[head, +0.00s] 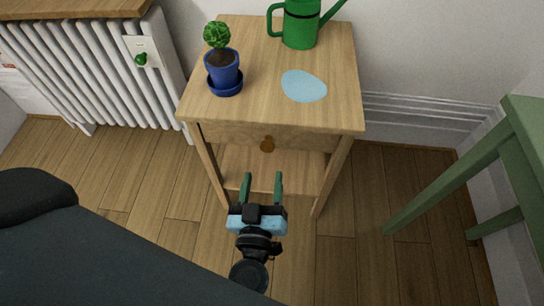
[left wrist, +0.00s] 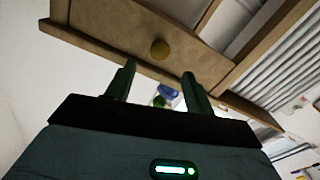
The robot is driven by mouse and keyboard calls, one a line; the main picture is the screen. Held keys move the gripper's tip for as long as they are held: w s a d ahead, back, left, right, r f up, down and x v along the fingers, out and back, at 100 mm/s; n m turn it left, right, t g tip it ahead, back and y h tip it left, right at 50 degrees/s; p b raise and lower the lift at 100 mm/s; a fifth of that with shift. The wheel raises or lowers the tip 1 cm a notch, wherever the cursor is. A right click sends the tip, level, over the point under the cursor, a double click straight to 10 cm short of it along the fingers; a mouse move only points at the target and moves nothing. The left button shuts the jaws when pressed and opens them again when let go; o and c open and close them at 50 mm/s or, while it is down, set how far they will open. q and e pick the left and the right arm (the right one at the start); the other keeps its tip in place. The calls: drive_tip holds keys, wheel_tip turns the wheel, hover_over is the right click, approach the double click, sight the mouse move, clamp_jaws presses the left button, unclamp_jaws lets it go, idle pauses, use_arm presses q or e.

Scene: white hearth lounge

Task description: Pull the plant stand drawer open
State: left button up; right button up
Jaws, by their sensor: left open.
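The wooden plant stand (head: 265,75) stands against the wall in the head view. Its drawer front (head: 225,132) looks flush under the top, with a round brown knob (head: 267,144) at its middle. My left gripper (head: 262,182) is open and empty, in front of and below the knob, its two green fingers pointing toward the stand. In the left wrist view the knob (left wrist: 160,48) shows beyond and between the fingertips (left wrist: 158,75), apart from them, on the drawer front (left wrist: 112,27). My right gripper is not in view.
A blue potted plant (head: 224,72), a green watering can (head: 301,22) and a light blue mat (head: 304,86) are on the stand top. A white radiator (head: 95,70) is at left, a green table or stool (head: 460,160) at right. Wooden floor in front looks clear.

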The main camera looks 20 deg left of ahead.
sight(267, 149)
use_arm(q)
drive_tip(key=b+x, duration=0.1)
drive_tip(key=x, duration=0.5)
drive_tip(key=shift+w+a+f+b, duration=0.1)
drive_tip(key=shift+w+a+b, duration=0.05)
drive_tip(key=shift+w+b, duration=0.2)
drive_tip(key=shift+w+a, duration=0.15)
drive_tip(key=shift+w, duration=0.35)
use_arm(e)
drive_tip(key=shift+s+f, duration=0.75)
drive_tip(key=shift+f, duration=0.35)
use_arm(q)
drive_tip(key=c, duration=1.1)
clamp_jaws()
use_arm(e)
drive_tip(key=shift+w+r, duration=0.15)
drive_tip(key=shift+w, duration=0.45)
